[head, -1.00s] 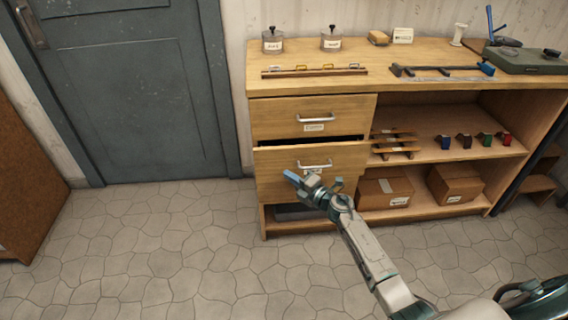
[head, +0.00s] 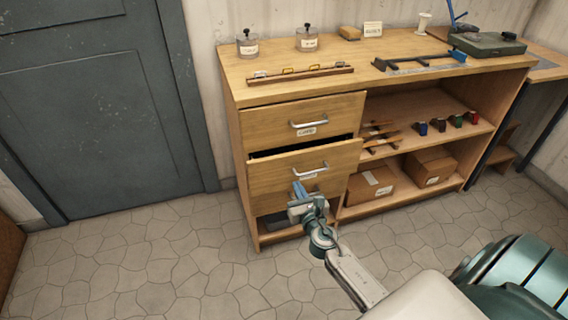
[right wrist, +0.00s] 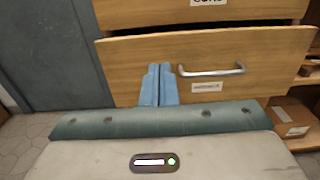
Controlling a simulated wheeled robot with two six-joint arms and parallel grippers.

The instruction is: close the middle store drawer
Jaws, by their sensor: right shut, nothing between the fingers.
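The middle store drawer (head: 268,181) is pulled partly out, with a dark gap above its front. Its front fills much of the right wrist view (right wrist: 240,62), with a metal bar handle (right wrist: 211,71) and a white label (right wrist: 207,87) under it. My right gripper (head: 299,190) is shut and empty. Its blue fingertips (right wrist: 159,84) are in front of the drawer, left of the handle. I cannot tell whether they touch the wood. My left gripper is not in view.
The upper drawer (head: 285,119) is shut. Right of the drawers are open shelves with coloured pieces and cardboard boxes (head: 369,187). Jars (head: 248,43) and tools stand on top. The stone floor (head: 150,270) in front is clear. A grey door (head: 90,100) is on the left.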

